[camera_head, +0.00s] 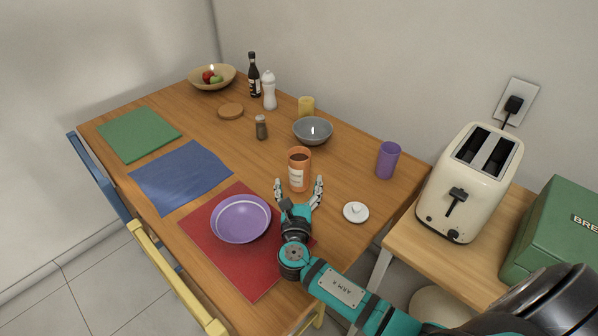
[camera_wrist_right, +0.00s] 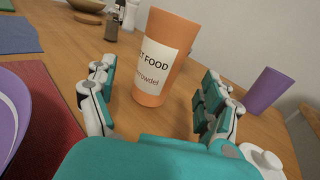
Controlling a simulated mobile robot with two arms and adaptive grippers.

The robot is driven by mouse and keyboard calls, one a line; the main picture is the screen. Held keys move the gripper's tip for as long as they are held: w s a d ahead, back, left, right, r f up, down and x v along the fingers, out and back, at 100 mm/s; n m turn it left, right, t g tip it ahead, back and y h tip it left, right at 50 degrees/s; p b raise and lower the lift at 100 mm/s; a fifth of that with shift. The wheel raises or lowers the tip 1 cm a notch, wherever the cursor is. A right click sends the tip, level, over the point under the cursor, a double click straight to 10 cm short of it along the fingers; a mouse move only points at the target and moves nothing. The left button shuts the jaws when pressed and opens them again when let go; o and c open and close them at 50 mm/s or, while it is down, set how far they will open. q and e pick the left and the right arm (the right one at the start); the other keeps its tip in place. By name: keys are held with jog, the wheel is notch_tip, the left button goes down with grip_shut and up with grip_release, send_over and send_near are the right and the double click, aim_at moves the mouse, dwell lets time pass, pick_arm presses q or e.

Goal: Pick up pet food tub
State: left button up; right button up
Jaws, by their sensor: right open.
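The pet food tub (camera_head: 299,170) is an orange, open-topped tub with a white label, standing upright on the wooden table. In the right wrist view the tub (camera_wrist_right: 160,55) stands ahead, its label partly reading "FOOD". My right gripper (camera_head: 299,186) is open, with its fingers on either side of the tub's near side. In the right wrist view the fingers of the gripper (camera_wrist_right: 160,98) are spread, with gaps between them and the tub. A white lid (camera_head: 355,212) with a knob lies to the right of the gripper. My left gripper is not in view.
A purple plate (camera_head: 240,218) on a red mat (camera_head: 255,280) lies left of my right gripper. A purple cup (camera_head: 387,160) stands to the right. A grey bowl (camera_head: 313,131), yellow cup (camera_head: 307,106) and shaker (camera_head: 261,127) stand behind the tub. A toaster (camera_head: 470,182) is far right.

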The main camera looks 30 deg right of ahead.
aim_at(299, 178)
jog(key=x, duration=0.5)
jog(key=shift+w+d, duration=0.1)
jog(key=shift+w, duration=0.1)
jog(key=shift+w+d, duration=0.1)
jog(key=shift+w, duration=0.05)
jog(key=shift+c, duration=0.2)
jog(key=c, duration=1.3)
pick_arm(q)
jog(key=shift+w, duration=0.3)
pick_arm(e)
jog(key=shift+c, duration=0.4)
